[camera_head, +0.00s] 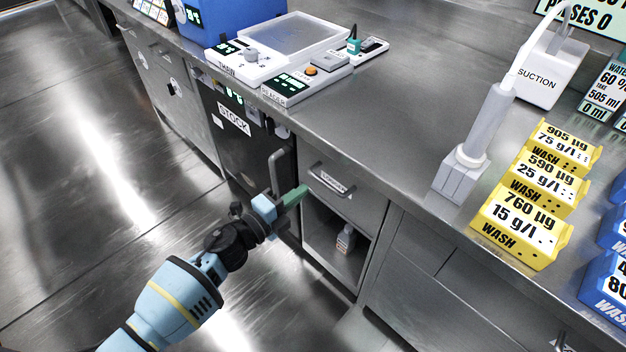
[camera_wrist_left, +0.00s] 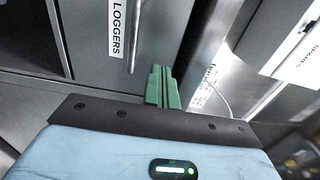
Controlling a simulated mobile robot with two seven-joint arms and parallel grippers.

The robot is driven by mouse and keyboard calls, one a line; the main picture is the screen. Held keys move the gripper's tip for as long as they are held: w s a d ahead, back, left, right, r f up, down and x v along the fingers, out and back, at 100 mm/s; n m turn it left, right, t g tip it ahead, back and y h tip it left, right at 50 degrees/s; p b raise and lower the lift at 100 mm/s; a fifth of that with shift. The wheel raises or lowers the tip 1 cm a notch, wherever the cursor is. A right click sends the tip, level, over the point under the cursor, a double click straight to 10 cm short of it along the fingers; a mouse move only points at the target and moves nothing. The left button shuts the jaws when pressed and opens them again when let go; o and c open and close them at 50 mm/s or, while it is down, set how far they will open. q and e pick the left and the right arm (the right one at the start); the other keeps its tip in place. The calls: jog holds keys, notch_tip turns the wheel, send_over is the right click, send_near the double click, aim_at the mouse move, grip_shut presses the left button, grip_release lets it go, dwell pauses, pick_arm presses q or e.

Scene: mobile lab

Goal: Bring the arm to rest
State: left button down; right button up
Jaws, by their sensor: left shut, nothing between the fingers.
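My left arm reaches in from the lower left in the head view. Its gripper (camera_head: 296,196) has green fingers that are closed together with nothing between them. It is in front of the cabinets below the bench, near the vertical handle of the dark STOCK door and left of the LOGGERS drawer. In the left wrist view the green fingers (camera_wrist_left: 162,88) are side by side, pointing toward the cabinet front, with the LOGGERS label (camera_wrist_left: 116,28) to the upper left. Whether the fingertips touch anything is hard to tell. My right gripper is not in view.
The STOCK cabinet (camera_head: 236,150) and the LOGGERS drawer (camera_head: 340,187) are shut. An open shelf below holds a small bottle (camera_head: 346,240). The bench carries a white device (camera_head: 272,50), a suction unit (camera_head: 545,72) and yellow WASH boxes (camera_head: 515,225). Open floor lies left.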

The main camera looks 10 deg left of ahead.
pick_arm(q)
jog(key=shift+v, duration=1.45)
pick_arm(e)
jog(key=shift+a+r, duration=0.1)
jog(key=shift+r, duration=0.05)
